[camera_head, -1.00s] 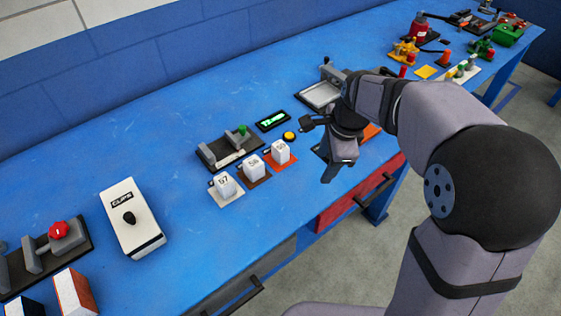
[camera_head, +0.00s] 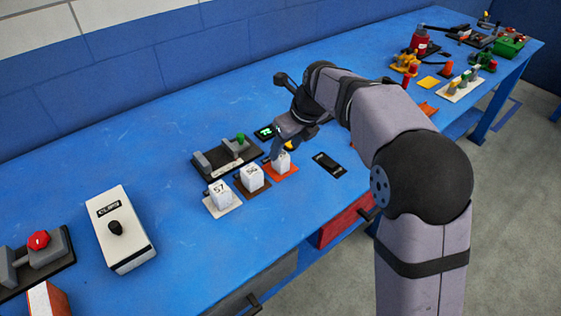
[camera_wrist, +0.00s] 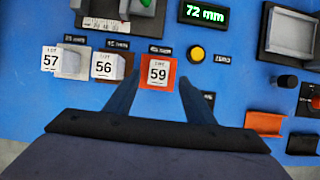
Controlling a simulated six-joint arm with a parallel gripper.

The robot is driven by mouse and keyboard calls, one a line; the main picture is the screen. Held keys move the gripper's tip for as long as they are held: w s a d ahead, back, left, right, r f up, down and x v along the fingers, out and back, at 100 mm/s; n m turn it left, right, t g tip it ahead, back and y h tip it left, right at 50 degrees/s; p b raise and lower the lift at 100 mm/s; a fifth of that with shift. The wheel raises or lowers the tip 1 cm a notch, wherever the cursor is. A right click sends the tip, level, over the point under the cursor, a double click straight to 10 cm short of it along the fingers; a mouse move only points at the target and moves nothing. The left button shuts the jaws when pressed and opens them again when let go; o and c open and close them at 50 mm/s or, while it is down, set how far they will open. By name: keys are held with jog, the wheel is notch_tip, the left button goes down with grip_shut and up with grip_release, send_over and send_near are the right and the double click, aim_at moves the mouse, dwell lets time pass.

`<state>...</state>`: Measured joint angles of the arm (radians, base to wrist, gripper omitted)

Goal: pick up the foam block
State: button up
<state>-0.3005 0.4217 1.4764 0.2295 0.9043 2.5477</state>
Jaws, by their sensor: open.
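Several white numbered blocks stand on coloured pads; I take these as the foam blocks, but which one is meant I cannot tell. The block marked 59 (camera_head: 283,160) is on an orange pad (camera_head: 290,173) and shows in the wrist view (camera_wrist: 158,73). The block marked 56 (camera_head: 252,178) is on a brown pad, and the block marked 57 (camera_head: 220,195) is on a pale pad. My gripper (camera_head: 276,150) is open and empty, right at block 59. In the wrist view its fingers (camera_wrist: 158,78) lie either side of that block; contact is not clear.
A gauge with a green knob (camera_head: 240,138) stands behind the blocks. A white box with a black knob (camera_head: 116,228) stands left.

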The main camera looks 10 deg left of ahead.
aim_at(282, 154)
jog(key=shift+x, duration=3.05)
jog(key=shift+s, duration=0.15)
jog(key=c, duration=1.1)
